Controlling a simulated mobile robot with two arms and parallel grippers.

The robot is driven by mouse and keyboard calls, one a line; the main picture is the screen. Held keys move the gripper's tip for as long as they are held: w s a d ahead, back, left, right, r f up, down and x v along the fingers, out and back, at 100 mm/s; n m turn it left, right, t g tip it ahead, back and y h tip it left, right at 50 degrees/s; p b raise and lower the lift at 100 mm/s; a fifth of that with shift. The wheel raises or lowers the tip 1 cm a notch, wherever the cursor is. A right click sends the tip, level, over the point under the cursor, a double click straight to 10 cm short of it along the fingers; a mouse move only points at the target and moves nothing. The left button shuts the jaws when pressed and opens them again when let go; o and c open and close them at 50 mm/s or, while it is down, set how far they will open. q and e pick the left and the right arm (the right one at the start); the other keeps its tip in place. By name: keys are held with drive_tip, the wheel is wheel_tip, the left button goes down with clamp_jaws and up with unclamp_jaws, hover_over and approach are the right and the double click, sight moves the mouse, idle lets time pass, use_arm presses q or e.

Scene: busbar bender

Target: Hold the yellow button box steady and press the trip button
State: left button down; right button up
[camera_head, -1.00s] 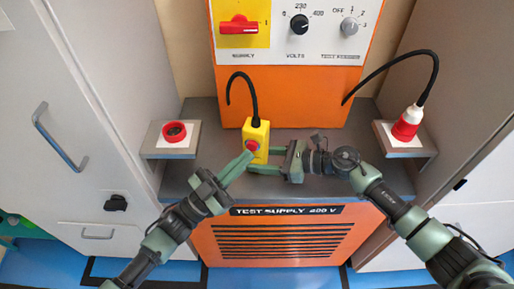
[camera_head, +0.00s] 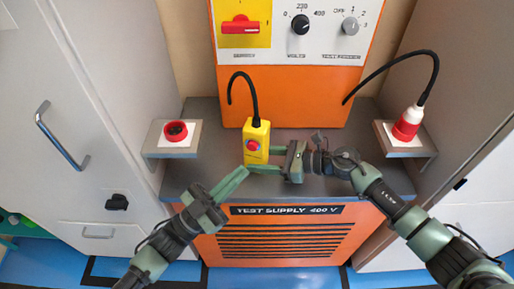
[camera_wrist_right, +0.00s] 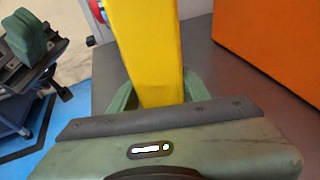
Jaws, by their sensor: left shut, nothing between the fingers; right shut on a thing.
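The yellow button box (camera_head: 257,134) stands upright on the grey shelf with its red trip button (camera_head: 252,145) facing front. A black cable rises from its top. My right gripper (camera_head: 262,160) is shut on the lower part of the box from the right. In the right wrist view the box (camera_wrist_right: 152,50) sits between the green fingers. My left gripper (camera_head: 244,171) is shut and empty, just below and in front of the box, apart from the button. It also shows at the left of the right wrist view (camera_wrist_right: 26,35).
A red socket (camera_head: 175,131) sits on a left bracket, and a red-white plug (camera_head: 406,124) with a black cable on a right bracket. The orange test supply panel (camera_head: 290,95) stands behind the grey shelf (camera_head: 310,190). Cabinets flank both sides.

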drive_tip(key=o, duration=1)
drive_tip(key=shift+o, duration=0.2)
